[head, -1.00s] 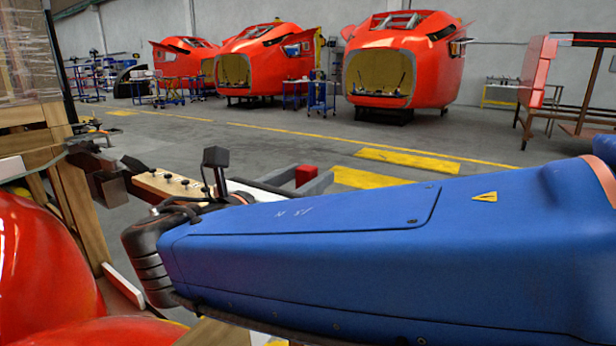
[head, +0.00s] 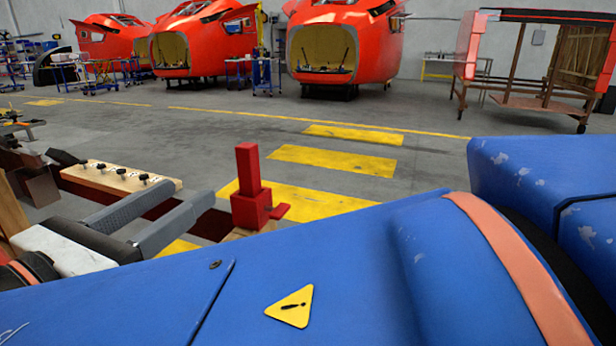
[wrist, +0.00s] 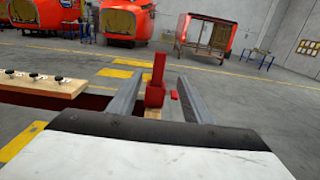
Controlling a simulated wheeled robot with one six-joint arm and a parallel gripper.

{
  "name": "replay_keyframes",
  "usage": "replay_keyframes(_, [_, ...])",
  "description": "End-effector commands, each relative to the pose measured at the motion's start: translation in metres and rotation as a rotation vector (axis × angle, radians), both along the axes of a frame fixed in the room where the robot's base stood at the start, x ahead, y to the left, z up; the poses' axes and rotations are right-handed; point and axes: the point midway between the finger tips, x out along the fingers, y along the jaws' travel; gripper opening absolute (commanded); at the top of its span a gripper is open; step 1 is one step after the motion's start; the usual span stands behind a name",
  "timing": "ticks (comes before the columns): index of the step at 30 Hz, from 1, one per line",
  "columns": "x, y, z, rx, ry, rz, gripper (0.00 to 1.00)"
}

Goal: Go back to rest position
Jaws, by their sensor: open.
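My blue arm fills the lower part of the head view. My gripper (head: 183,190) is at its far end at the left, with two grey fingers apart and nothing held between them. In the wrist view the same gripper (wrist: 160,78) shows both fingers spread. A red upright block-like piece (head: 250,195) stands on a bit of wood just beyond the fingertips. It also shows in the wrist view (wrist: 155,88), framed in the gap between the fingers. I cannot tell how far it is from them.
A wooden board with dark knobs (head: 115,177) lies left of the gripper. Yellow floor markings (head: 335,160) and open grey floor lie beyond. Large red nosecones (head: 345,50) stand at the back, and a red-topped frame (head: 535,60) stands at the right.

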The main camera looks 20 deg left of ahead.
Motion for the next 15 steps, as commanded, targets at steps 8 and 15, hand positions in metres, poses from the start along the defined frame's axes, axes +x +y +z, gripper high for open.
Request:
replay_keyframes(8, [-0.0054, 0.0003, 0.0, 0.0, 0.0, -0.001, 0.45])
replay_keyframes(15, [-0.0003, -0.0025, -0.0007, 0.005, 0.007, -0.007, 0.45])
